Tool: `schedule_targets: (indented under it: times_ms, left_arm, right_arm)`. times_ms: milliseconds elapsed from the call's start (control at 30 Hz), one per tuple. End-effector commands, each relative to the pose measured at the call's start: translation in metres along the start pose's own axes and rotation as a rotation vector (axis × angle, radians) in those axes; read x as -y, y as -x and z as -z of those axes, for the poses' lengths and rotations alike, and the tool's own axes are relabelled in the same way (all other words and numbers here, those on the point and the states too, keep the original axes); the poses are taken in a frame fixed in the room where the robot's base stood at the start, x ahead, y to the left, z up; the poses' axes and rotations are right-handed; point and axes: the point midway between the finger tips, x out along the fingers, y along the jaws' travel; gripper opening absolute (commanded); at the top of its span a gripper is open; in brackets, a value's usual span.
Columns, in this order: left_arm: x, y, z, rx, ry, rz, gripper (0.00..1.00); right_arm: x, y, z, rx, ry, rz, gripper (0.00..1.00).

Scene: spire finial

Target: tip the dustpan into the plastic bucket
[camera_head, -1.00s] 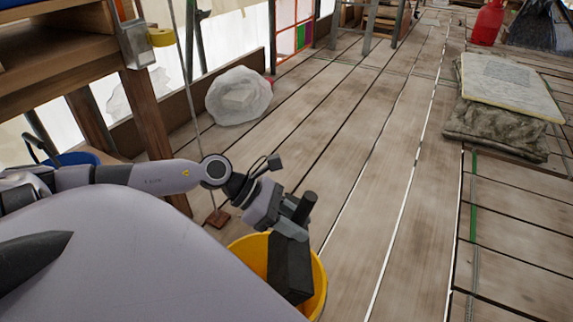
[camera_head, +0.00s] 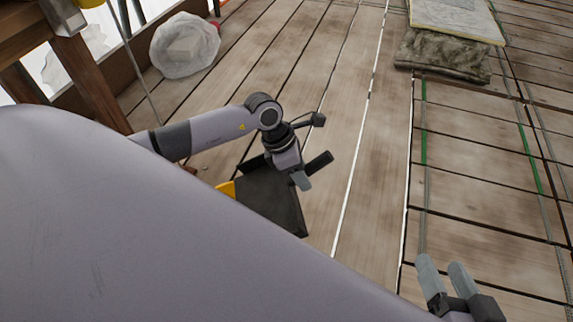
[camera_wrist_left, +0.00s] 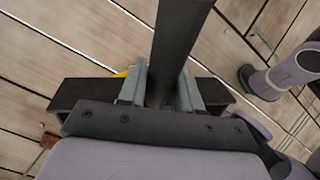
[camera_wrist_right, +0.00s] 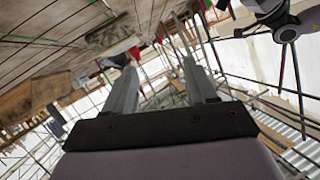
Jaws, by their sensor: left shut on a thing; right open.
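The black dustpan (camera_head: 268,198) is in my left gripper (camera_head: 302,178), which is shut on its handle. The handle (camera_wrist_left: 180,40) runs up between the fingers in the left wrist view. The pan's open face points partly upward in the head view; I see no debris on it. The yellow plastic bucket (camera_head: 227,188) shows only as a sliver beside the pan, and as a small patch in the left wrist view (camera_wrist_left: 122,74). My own body and the pan hide the rest. My right gripper (camera_head: 446,277) is open and empty, low at the right.
A white plastic bag (camera_head: 185,47) lies on the planks at upper left, near a wooden post (camera_head: 90,82). A stack of sacks or boards (camera_head: 445,52) lies at upper right. The plank floor (camera_head: 350,190) in the middle is clear.

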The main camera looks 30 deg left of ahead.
Motion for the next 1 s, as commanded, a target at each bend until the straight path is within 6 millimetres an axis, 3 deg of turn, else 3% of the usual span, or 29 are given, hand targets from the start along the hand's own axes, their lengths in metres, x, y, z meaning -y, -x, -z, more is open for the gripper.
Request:
schedule_targets:
  times_ms: [300, 433, 1000]
  left_arm:
    - [-0.01, -0.049, -0.007, -0.249, 0.046, 0.014, 0.0]
    - [-0.013, -0.062, -0.009, -0.329, 0.063, 0.018, 0.0]
    - [-0.014, -0.07, -0.012, -0.411, 0.079, 0.025, 0.0]
  right_arm:
    - [-0.015, 0.009, -0.006, -0.073, 0.122, -0.054, 0.56]
    - [-0.02, 0.015, -0.005, -0.112, 0.184, -0.079, 0.56]
    - [-0.024, 0.025, 0.002, -0.163, 0.265, -0.11, 0.56]
